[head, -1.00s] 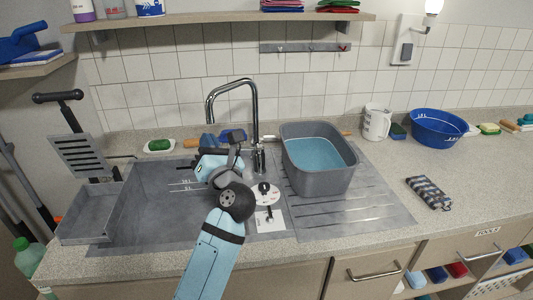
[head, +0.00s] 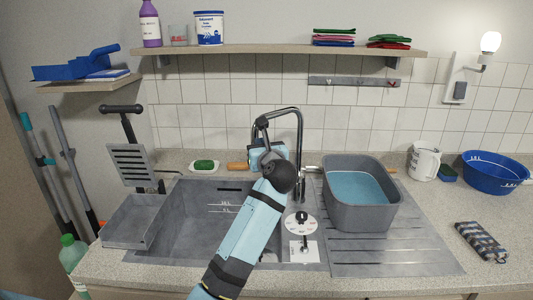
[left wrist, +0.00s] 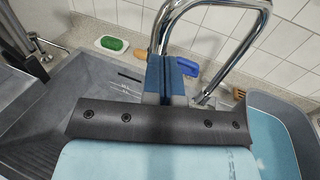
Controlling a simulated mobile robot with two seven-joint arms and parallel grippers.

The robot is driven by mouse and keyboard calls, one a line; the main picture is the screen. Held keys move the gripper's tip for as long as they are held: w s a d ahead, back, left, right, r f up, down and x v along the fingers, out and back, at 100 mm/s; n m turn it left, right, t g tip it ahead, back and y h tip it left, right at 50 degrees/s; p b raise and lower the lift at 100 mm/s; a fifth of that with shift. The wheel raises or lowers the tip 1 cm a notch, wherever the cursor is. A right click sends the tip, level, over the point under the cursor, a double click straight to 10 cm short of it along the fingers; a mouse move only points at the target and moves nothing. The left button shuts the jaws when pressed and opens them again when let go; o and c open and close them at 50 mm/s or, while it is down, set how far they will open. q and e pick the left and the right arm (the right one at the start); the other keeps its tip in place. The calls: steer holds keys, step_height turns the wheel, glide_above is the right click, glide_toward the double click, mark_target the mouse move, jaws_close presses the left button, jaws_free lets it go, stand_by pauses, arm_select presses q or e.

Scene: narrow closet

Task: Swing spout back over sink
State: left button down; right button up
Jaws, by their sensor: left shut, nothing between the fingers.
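The chrome spout (head: 301,140) rises behind the sink's right edge and arches to the left, its free end near my left gripper. The grey sink basin (head: 185,222) lies left of and below it. My left gripper (head: 266,142) is raised at the spout's free end, shut and empty. In the left wrist view its blue fingers (left wrist: 165,80) are together, and the spout (left wrist: 238,55) passes close behind and right of them. Whether they touch it I cannot tell. My forearm hides part of the basin. My right gripper is not in view.
A grey tub (head: 362,205) of blue water stands on the drainboard (head: 400,248), right of the spout. A green soap in a dish (head: 204,167) sits behind the basin. A shelf (head: 280,50) runs above. A slotted grey rack (head: 135,165) stands at the left.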

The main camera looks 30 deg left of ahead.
arm_select(q)
steer(key=shift+x, duration=1.2)
steer(key=a, duration=0.1)
steer(key=a+p, duration=0.1)
steer(key=a, duration=0.1)
steer(key=shift+w+r, duration=0.15)
steer(key=shift+w, duration=0.1)
steer(key=shift+a, duration=0.1)
